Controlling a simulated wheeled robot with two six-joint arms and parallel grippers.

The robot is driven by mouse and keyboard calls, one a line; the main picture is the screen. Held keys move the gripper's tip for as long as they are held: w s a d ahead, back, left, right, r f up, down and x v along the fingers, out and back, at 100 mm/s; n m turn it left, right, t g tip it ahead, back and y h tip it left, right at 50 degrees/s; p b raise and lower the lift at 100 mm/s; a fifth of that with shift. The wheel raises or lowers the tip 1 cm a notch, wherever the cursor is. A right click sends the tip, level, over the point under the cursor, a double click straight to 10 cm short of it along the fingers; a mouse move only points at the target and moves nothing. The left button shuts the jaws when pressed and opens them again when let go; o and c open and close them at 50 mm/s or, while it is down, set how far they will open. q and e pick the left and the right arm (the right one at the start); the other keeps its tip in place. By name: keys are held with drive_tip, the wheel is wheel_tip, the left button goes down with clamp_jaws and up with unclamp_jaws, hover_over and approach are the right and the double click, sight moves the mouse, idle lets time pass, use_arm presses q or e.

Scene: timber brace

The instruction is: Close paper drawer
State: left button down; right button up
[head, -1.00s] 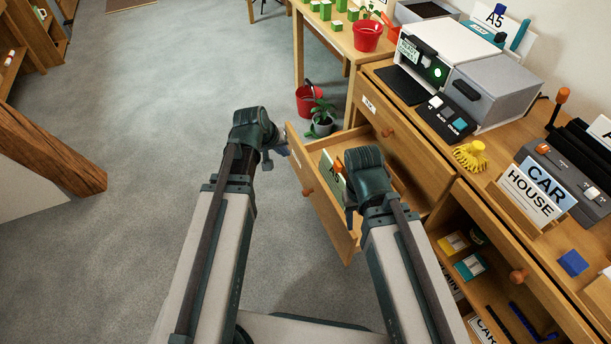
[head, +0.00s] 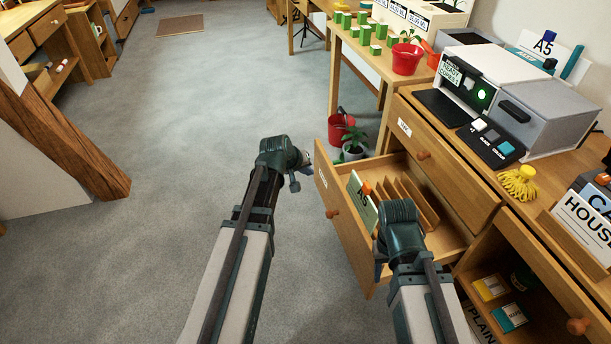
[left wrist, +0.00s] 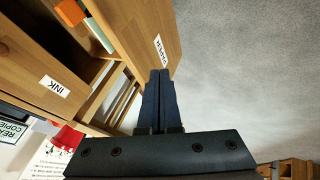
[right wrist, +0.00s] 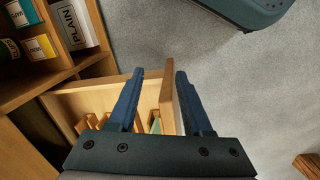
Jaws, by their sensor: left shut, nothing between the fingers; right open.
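The paper drawer (head: 345,235) stands pulled out of the wooden cabinet, with an orange knob (head: 332,212) on its front. Inside are wooden dividers (head: 412,205) and an A5 card (head: 362,200) with an orange tab. My left gripper (head: 296,182) is shut and empty, near the far end of the drawer front. In the left wrist view its fingertips (left wrist: 160,74) overlap the front beside its label; contact is unclear. My right gripper (right wrist: 160,75) is open, with the near part of the drawer front (right wrist: 168,100) showing between its fingers. Its fingers are mostly hidden in the head view.
The closed ink drawer (head: 440,150) is above. A red bucket (head: 340,130) and a potted plant (head: 353,150) stand on the floor beyond the drawer. An open shelf (head: 500,300) is at the right. The carpet to the left is clear, up to a timber post (head: 70,140).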

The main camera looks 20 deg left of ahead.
sight(329, 175)
use_arm(q)
drive_tip(key=shift+w+d+f+b, duration=0.7)
drive_tip(key=shift+w+d+f, duration=0.35)
drive_tip(key=shift+w, duration=0.2)
drive_tip(key=shift+w+d+f+b, duration=0.7)
drive_tip(key=shift+w+d+f, duration=0.3)
drive_tip(key=shift+w, duration=0.25)
drive_tip(key=shift+w+d+r, duration=0.1)
drive_tip(key=shift+d, duration=0.05)
drive_tip(key=w+d, duration=0.7)
drive_tip(key=d, duration=0.3)
drive_tip(key=w+d, duration=0.7)
drive_tip(key=d, duration=0.4)
drive_tip(key=shift+w+d, duration=0.25)
